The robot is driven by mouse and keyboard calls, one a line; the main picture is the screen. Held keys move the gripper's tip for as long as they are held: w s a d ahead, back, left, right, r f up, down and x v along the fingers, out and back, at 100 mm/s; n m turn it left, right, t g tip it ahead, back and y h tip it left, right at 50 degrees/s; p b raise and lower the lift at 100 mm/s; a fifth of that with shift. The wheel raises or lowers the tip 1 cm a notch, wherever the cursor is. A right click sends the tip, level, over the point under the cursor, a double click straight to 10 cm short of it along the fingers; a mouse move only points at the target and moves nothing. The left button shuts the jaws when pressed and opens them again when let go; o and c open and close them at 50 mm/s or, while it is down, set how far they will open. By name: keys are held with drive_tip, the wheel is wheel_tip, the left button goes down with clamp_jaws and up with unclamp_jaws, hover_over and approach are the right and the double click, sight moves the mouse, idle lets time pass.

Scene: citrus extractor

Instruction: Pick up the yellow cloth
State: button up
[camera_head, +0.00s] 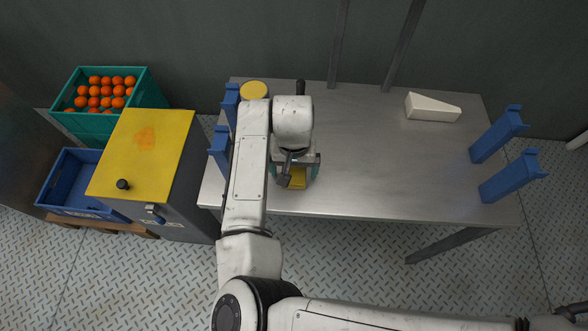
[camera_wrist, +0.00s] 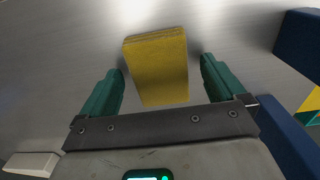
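The yellow cloth (camera_wrist: 157,66) is a folded, flat rectangle on the metal table. In the wrist view it lies between and beyond the two green fingers of my gripper (camera_wrist: 160,88). The fingers are spread wide, with a gap on each side of the cloth, and neither appears to touch it. In the head view the cloth (camera_head: 297,178) shows partly below my gripper (camera_head: 295,172), near the table's front edge. My arm hides the rest of it. How high the fingers are above the table I cannot tell.
Blue brackets stand at the table's left (camera_head: 219,148) and right (camera_head: 503,176) ends. A white wedge (camera_head: 432,107) lies at the back right and a yellow round thing (camera_head: 254,90) at the back left. The yellow-topped machine (camera_head: 150,160) stands left. The table's middle (camera_head: 390,160) is clear.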

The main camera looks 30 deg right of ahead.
drive_tip(key=c, duration=1)
drive_tip(key=shift+r, duration=0.15)
drive_tip(key=shift+c, duration=0.2)
drive_tip(key=shift+r, duration=0.25)
wheel_tip(320, 180, up, 2)
drive_tip(key=s+a+r+b, duration=0.1)
drive_tip(key=s+a+r, duration=0.6)
drive_tip(key=s+r, duration=0.3)
drive_tip(key=shift+s+b, duration=0.3)
drive_tip(key=shift+s, duration=0.75)
drive_tip(key=shift+r, duration=0.1)
